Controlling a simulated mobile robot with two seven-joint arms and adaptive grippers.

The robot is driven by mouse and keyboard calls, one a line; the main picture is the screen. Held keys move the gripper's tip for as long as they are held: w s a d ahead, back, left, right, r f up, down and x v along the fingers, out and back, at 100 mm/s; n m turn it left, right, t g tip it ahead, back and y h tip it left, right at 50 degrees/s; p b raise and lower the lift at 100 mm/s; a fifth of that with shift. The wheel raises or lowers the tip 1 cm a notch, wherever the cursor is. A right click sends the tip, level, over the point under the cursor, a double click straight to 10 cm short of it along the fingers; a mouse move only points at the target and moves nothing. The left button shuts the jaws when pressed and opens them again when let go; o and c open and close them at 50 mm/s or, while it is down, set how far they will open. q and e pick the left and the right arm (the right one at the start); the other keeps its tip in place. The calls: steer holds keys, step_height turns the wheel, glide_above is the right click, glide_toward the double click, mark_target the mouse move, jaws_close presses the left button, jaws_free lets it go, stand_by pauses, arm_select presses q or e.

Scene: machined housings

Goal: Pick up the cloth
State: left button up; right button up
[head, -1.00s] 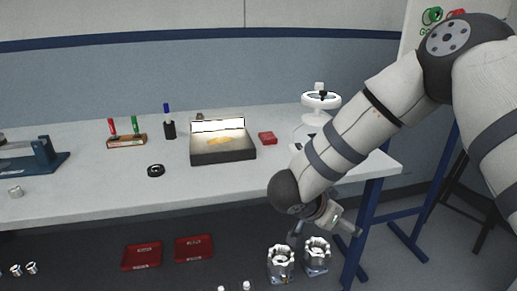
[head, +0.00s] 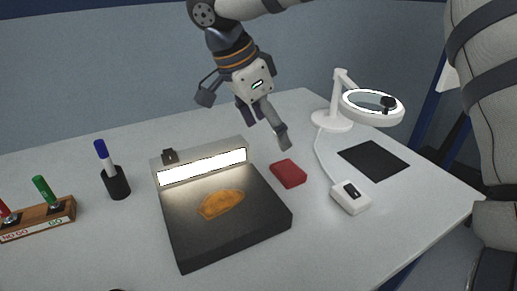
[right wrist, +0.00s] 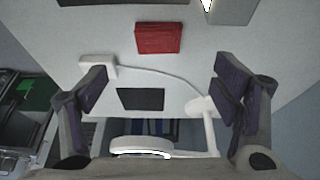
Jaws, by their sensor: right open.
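The cloth (head: 288,173) is a small, dark red, folded-looking block lying flat on the bench, just right of the black light box. In the right wrist view the cloth (right wrist: 158,38) shows as a red rectangle near the top, beyond the fingers. My right gripper (head: 265,128) is above the bench, behind and slightly left of the cloth, pointing down, apart from it. Its two fingers (right wrist: 163,88) are spread wide with nothing between them. My left gripper is not in view.
The black light box (head: 225,235) with a lit bar holds an orange-brown piece (head: 221,204). To the right are a white ring lamp (head: 345,106), a dark mat (head: 374,159) and a small white corded box (head: 350,198). A marker holder (head: 115,183) stands left.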

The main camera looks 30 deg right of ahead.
glide_toward(289, 169)
steer(key=f, duration=0.1)
steer(key=s+f, duration=0.1)
steer(key=shift+d+f, duration=0.3)
steer(key=shift+d, duration=0.05)
steer(key=x, duration=0.6)
steer(key=shift+w+d, duration=0.1)
steer(key=shift+w, duration=0.3)
steer(key=shift+r, duration=0.1)
steer(key=c, duration=1.1)
